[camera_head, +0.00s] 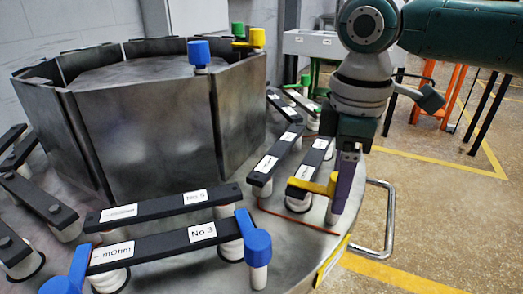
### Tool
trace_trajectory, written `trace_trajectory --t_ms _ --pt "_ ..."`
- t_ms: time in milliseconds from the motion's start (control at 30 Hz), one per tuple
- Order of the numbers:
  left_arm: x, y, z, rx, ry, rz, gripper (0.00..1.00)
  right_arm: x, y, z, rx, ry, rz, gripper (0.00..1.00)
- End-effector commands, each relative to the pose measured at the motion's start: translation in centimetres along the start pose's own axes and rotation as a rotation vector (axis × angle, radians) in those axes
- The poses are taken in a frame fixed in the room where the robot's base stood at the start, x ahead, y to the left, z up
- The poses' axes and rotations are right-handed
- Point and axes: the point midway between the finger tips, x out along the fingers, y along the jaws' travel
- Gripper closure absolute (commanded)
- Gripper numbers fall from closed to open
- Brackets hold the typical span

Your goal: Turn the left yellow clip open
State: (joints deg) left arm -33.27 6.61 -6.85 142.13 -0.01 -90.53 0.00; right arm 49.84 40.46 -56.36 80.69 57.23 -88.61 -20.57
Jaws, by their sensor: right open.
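One yellow clip (314,187) sits at the outer end of a black bar on the round metal plate, at the right. Another yellow clip (256,38) stands farther back, beyond the metal panels. My right gripper (343,192) points down at the near yellow clip, with its purple finger beside the clip's right end. It is open. I cannot tell whether it touches the clip, and its far finger is hard to make out. My left gripper is not in view.
Blue clips (257,245) stand at the front and a blue one (199,52) at the back. Black bars (160,245) on white posts ring the dark metal panels (145,120). A metal handle (388,220) juts from the plate's right edge.

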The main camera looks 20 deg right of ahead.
Motion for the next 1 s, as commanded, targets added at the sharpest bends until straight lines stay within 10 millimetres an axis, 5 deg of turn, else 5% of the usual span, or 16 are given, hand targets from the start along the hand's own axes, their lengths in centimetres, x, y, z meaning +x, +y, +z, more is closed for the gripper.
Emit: trace_trajectory --t_ms 367,1000 --pt "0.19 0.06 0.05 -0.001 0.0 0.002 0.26 0.81 -0.01 0.0 0.0 0.0 0.001 0.33" --pt "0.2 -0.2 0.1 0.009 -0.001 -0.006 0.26 0.77 0.01 0.0 0.0 0.0 0.001 1.0"
